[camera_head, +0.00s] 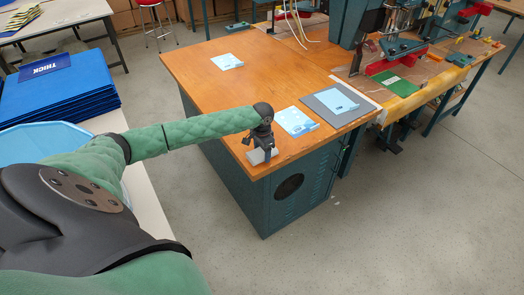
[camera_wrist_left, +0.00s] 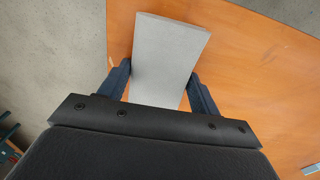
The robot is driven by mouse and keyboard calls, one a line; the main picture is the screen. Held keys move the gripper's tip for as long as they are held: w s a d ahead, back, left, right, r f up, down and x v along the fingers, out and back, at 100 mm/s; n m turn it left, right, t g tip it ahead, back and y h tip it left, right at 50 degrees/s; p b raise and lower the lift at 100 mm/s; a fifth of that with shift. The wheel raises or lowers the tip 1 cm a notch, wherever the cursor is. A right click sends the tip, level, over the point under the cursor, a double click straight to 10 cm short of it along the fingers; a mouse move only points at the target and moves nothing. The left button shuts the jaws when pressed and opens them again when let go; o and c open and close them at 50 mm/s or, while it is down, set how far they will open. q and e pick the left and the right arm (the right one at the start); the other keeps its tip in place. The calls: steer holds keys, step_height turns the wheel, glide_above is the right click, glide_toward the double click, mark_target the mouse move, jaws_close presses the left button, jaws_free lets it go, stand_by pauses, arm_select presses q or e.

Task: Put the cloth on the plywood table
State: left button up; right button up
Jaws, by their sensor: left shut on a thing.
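The cloth (camera_wrist_left: 168,55) shows in the left wrist view as a flat, light grey rectangular piece between my left fingers. My left gripper (camera_wrist_left: 160,85) is shut on it by its two long sides. In the head view the gripper (camera_head: 262,147) points down over the near edge of the orange-brown plywood table (camera_head: 215,95), with the grey cloth (camera_head: 257,157) low beneath it. The table top (camera_wrist_left: 245,95) also fills most of the left wrist view. I cannot tell whether the cloth touches the top. My right gripper is not in view.
Light blue pieces (camera_head: 227,61) (camera_head: 297,121) and a dark grey mat (camera_head: 327,112) with a blue piece on it lie on the table. A cluttered workbench (camera_head: 425,75) joins its right side. Blue stacked sheets (camera_head: 60,98) stand at left. The middle of the table is clear.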

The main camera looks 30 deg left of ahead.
mark_target(262, 151)
arm_select(q)
steer(key=o, duration=1)
steer(key=shift+c, duration=0.2)
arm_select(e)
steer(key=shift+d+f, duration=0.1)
arm_select(q)
steer(key=shift+r, duration=0.5)
step_height(262, 151, up, 11)
steer(key=b, duration=0.3)
steer(key=shift+r, duration=0.15)
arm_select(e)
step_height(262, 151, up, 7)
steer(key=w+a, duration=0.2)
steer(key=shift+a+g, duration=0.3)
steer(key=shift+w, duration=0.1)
